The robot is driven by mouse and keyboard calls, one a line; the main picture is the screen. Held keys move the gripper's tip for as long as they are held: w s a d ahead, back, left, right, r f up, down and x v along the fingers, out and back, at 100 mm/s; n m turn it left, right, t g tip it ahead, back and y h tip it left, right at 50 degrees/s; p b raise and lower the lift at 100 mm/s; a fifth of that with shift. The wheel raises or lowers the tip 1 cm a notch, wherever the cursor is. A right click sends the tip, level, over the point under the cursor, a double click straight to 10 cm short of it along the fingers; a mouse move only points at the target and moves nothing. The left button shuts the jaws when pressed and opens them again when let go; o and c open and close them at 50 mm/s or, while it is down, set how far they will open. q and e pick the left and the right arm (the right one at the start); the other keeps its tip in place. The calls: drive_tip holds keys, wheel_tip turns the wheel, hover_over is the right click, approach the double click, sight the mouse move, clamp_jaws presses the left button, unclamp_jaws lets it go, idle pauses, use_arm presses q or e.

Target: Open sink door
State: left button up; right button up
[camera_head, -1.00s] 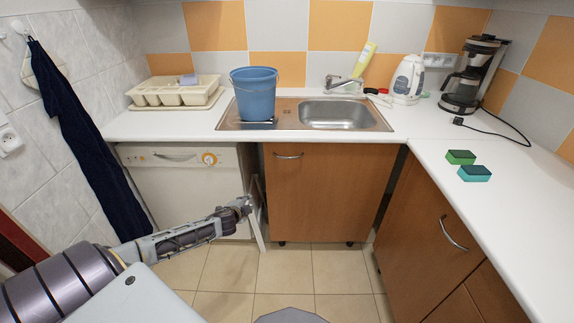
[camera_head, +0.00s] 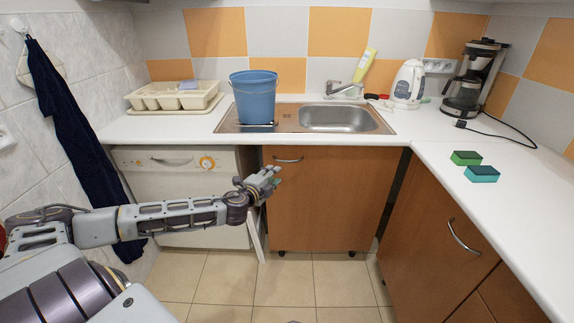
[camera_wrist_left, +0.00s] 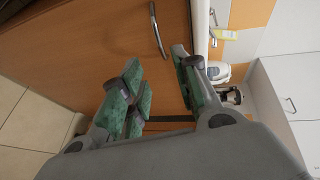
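The wooden sink door (camera_head: 325,200) is shut below the sink (camera_head: 340,118), with a curved metal handle (camera_head: 288,160) near its upper left. My left gripper (camera_head: 276,177) is in front of the door's upper left part, a little below and left of the handle in the head view. In the left wrist view my left gripper (camera_wrist_left: 160,93) has its green-padded fingers spread apart with nothing between them. The handle (camera_wrist_left: 157,30) lies beyond the fingertips there, apart from them. My right gripper is in neither view.
A white dishwasher (camera_head: 185,200) stands left of the sink door, and a white panel (camera_head: 256,235) stands between them. Another wooden cabinet (camera_head: 430,240) with a handle is at right. A blue bucket (camera_head: 254,98) stands on the sink's drainboard.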

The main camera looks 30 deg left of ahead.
use_arm(q)
drive_tip(key=shift+w+a, duration=0.1)
drive_tip(key=shift+w, duration=0.15)
drive_tip(key=b+x, duration=0.2)
drive_tip(key=x, duration=1.1)
drive_tip(key=shift+w, duration=0.2)
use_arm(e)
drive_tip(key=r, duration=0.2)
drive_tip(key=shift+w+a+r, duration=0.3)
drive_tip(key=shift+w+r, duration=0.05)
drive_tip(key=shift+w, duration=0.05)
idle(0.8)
use_arm(q)
drive_tip(key=shift+f, duration=0.15)
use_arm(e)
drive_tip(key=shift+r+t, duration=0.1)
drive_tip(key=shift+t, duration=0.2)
use_arm(q)
drive_tip(key=shift+c, duration=0.4)
